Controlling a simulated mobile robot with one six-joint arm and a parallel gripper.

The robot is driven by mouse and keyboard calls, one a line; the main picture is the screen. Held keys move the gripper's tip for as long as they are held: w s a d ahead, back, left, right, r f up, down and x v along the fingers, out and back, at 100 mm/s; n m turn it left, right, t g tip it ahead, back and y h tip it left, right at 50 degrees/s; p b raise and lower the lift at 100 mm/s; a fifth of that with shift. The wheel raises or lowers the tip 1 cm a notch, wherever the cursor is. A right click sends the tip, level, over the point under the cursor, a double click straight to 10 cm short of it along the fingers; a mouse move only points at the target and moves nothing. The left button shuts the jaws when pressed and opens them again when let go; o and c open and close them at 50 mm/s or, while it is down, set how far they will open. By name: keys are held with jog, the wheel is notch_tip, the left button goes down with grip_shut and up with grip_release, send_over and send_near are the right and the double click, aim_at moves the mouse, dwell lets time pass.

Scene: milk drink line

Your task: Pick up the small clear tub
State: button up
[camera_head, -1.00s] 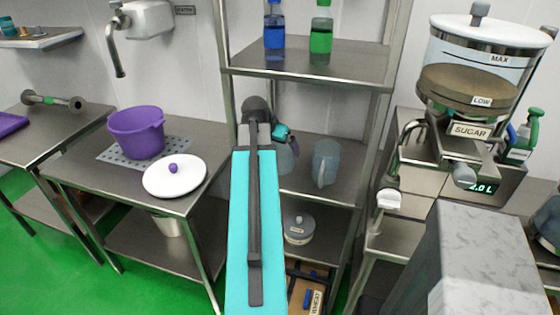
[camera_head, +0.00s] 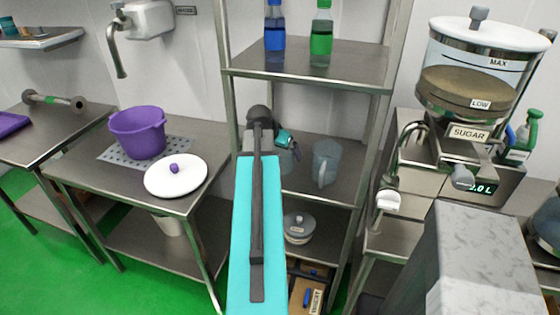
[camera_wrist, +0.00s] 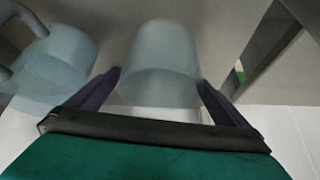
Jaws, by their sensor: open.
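The small clear tub (camera_wrist: 160,62) is bluish and see-through. In the wrist view it stands between the two dark fingers of my gripper (camera_wrist: 160,90), which are open on either side of it; I cannot tell whether they touch it. In the head view the tub (camera_head: 286,163) is on the middle shelf, partly hidden behind my arm and gripper (camera_head: 285,142). A larger clear jug with a handle (camera_head: 325,163) stands to its right on the same shelf; it also shows at the left of the wrist view (camera_wrist: 55,65).
The steel rack's middle shelf (camera_head: 345,190) holds both vessels, with an upright post (camera_head: 368,140) at its right. Blue (camera_head: 274,30) and green (camera_head: 321,35) bottles stand above. A lidded pot (camera_head: 298,229) is below. A sugar dispenser (camera_head: 470,95) stands at right.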

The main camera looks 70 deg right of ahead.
aim_at(283, 153)
jog(key=shift+p+x, duration=0.45)
jog(key=shift+x, duration=1.25)
jog(key=c, duration=1.2)
jog(key=shift+r, duration=0.1)
jog(key=shift+r+b, duration=0.7)
jog(key=shift+r, duration=0.85)
jog(key=a, duration=0.3)
jog(key=w+a+b, duration=0.1)
jog(key=a, duration=0.2)
jog(key=a+b, duration=0.1)
jog(key=a, duration=0.2)
jog(key=shift+w, duration=0.15)
jog(key=shift+w+a+b, duration=0.1)
jog(key=shift+a+b, duration=0.05)
jog(key=shift+b, duration=0.6)
jog(key=shift+a+f+b, duration=0.1)
jog(key=shift+a+b, duration=0.05)
jog(key=shift+b, duration=0.6)
